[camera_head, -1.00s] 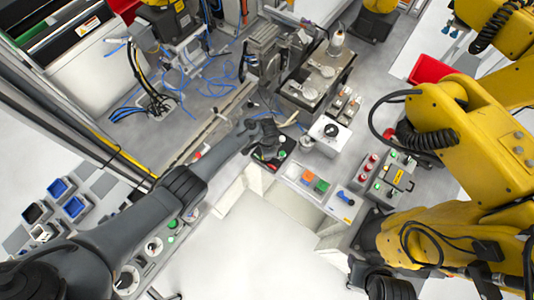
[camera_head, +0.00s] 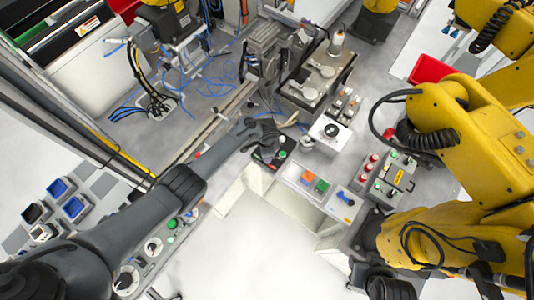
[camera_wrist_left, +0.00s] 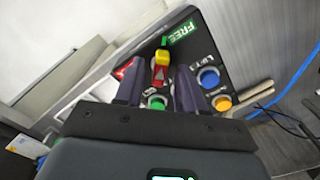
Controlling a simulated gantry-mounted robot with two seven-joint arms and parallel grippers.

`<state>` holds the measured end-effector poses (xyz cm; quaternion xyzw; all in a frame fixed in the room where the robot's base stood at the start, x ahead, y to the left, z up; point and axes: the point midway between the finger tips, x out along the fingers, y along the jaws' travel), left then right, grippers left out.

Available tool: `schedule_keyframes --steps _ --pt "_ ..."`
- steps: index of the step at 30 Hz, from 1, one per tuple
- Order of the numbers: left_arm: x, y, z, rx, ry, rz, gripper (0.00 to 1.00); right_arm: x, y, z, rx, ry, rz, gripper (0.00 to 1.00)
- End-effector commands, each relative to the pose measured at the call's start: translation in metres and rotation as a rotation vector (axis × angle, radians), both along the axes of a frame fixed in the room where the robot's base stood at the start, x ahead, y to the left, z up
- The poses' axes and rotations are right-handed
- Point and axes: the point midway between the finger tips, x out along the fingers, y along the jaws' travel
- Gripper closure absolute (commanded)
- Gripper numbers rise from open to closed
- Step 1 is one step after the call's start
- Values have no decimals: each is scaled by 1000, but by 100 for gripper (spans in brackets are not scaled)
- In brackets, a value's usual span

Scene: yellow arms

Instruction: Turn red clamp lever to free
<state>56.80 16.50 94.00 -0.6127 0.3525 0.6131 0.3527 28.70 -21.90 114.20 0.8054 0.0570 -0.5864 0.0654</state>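The red clamp lever (camera_wrist_left: 158,74), with a yellow end (camera_wrist_left: 162,57), is on a dark panel (camera_wrist_left: 222,64) in the left wrist view. Its yellow end points toward the top, a little left of the green FREE label (camera_wrist_left: 180,34). A red label (camera_wrist_left: 126,68) lies left of the lever. My left gripper (camera_wrist_left: 158,82) is open, its two dark fingers apart with the lever showing between and beyond them. I cannot tell whether they touch it. In the head view my left gripper (camera_head: 268,132) is over the panel, which it partly hides. My right gripper is not in view.
Blue (camera_wrist_left: 208,77), orange (camera_wrist_left: 222,103) and green (camera_wrist_left: 157,103) buttons sit near the fingers. A blue cable (camera_wrist_left: 296,78) runs at the right. In the head view, a box with a black knob (camera_head: 330,131) stands right of the gripper, and yellow arms (camera_head: 455,140) fill the right side.

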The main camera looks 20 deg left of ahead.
Motion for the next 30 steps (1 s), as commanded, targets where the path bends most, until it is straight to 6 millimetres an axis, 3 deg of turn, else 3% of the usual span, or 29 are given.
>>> schedule_keyframes --steps 8,13,30 --pt "0 0 1 -1 -1 1 60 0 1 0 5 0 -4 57" --pt "0 0 11 -2 -1 2 60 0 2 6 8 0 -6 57" --pt "0 -1 97 -2 -1 1 60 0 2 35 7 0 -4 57"
